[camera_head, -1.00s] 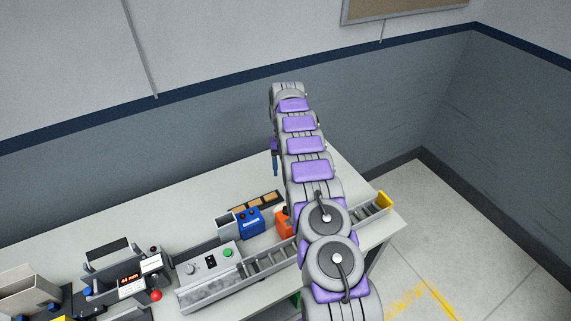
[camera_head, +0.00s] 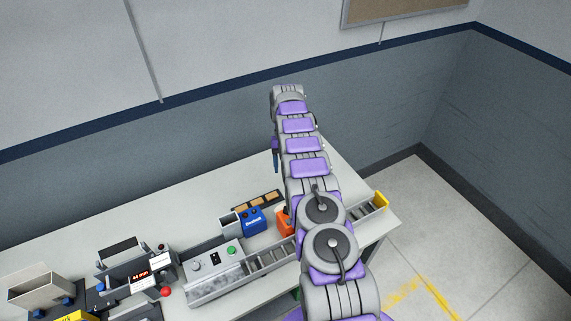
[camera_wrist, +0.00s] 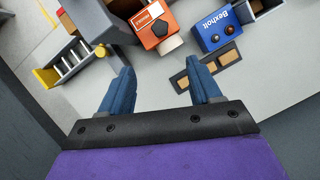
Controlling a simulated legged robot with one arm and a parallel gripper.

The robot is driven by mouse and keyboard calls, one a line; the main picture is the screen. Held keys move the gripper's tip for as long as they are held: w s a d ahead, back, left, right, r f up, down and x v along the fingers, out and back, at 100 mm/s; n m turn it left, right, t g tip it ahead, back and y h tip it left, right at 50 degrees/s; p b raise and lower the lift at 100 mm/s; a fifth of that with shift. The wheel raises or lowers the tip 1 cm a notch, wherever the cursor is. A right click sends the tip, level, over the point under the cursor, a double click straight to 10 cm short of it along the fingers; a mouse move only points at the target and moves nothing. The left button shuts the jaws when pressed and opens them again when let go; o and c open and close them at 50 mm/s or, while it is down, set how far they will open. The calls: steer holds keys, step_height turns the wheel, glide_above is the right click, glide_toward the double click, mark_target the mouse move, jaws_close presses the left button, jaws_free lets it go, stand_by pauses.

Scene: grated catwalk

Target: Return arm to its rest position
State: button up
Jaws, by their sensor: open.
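My arm, grey with purple panels, reaches out over the workbench (camera_head: 150,216) in the head view. My gripper (camera_wrist: 160,85) shows in the wrist view with its two blue fingers spread apart and nothing between them. In the head view only a blue finger (camera_head: 276,161) shows beside the arm's far end, above the bench. The fingers point toward an orange box (camera_wrist: 153,27), a blue box (camera_wrist: 216,33) and a dark tray with tan blocks (camera_wrist: 194,79), and they look apart from all of these. The arm hides part of the bench and the orange box in the head view.
A roller conveyor (camera_head: 262,262) with a yellow end stop (camera_head: 381,200) runs along the bench's front. A control box with a green button (camera_head: 231,250) and a device with a red display (camera_head: 140,274) stand to the left. A wall (camera_head: 220,140) rises behind the bench. Open floor (camera_head: 440,225) lies right.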

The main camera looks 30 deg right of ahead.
stand_by(0.3)
steer(key=s+a+r+n+b, duration=0.1)
steer(key=s+a+r+b, duration=0.3)
steer(key=a+r+b, duration=0.35)
steer(key=s+a+r+n+t+h+b, duration=0.1)
steer(key=s+a+r+b, duration=0.15)
steer(key=s, duration=0.35)
steer(key=s+a+r+b, duration=0.2)
steer(key=s+a+b, duration=0.15)
steer(key=s, duration=0.25)
steer(key=s+a+f+b, duration=0.1)
steer(key=s+f+b, duration=0.2)
steer(key=s, duration=0.7)
steer(key=s+a+f+n+t+b, duration=0.1)
steer(key=s+f+b, duration=0.3)
steer(key=s, duration=0.6)
steer(key=s+a+f+n+b, duration=0.1)
steer(key=s+a+f+b, duration=0.2)
steer(key=s, duration=0.7)
steer(key=shift+s+a+f+h+b, duration=0.2)
steer(key=shift+s+f+h+b, duration=0.1)
steer(key=shift+f+b, duration=0.45)
